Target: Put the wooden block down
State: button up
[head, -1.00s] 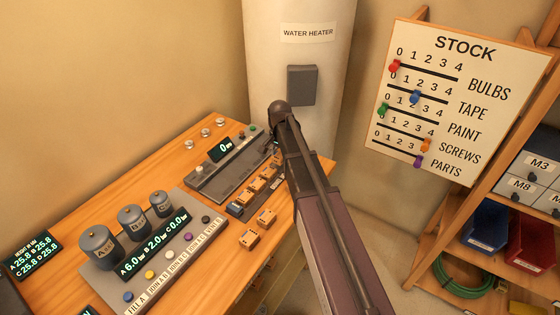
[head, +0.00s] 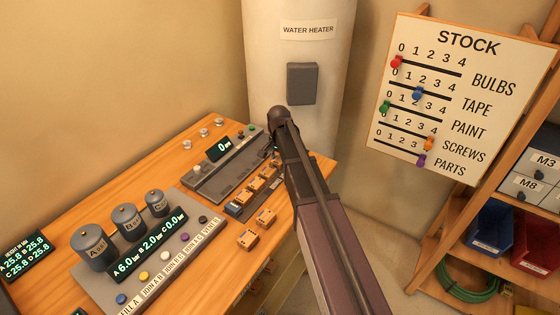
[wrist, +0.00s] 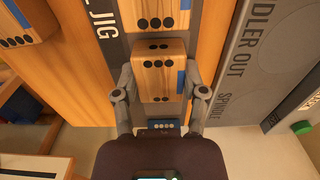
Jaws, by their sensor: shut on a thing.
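In the wrist view, my gripper (wrist: 160,94) is shut on a wooden block (wrist: 158,78) with black dots and a blue stripe, one finger on each side. Another dotted wooden block (wrist: 155,18) lies just beyond it along the dark jig strip (wrist: 113,45). I cannot tell whether the held block touches the jig or hangs above it. In the head view my arm hides the gripper and the held block.
A grey panel with canisters (head: 89,246) and buttons fills the bench's left part. A grey spindle unit (head: 215,172) lies beside the jig. The water heater (head: 302,125) stands behind the bench. The stock board (head: 450,125) and a shelf with bins (head: 489,228) are at the right.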

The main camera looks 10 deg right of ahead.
aim_at(279, 160)
jog(key=shift+f, duration=0.25)
jog(key=o, duration=1.1)
jog(key=shift+r, duration=0.1)
jog(key=shift+r, duration=0.1)
notch_tip(279, 160, up, 12)
jog(key=p, duration=1.2)
jog(key=shift+s, duration=0.1)
jog(key=s+n, duration=0.3)
jog(key=s, duration=0.4)
jog(key=s+n, duration=0.3)
jog(key=s, duration=0.5)
jog(key=s+n, duration=0.3)
jog(key=s, duration=0.5)
jog(key=shift+d, duration=0.15)
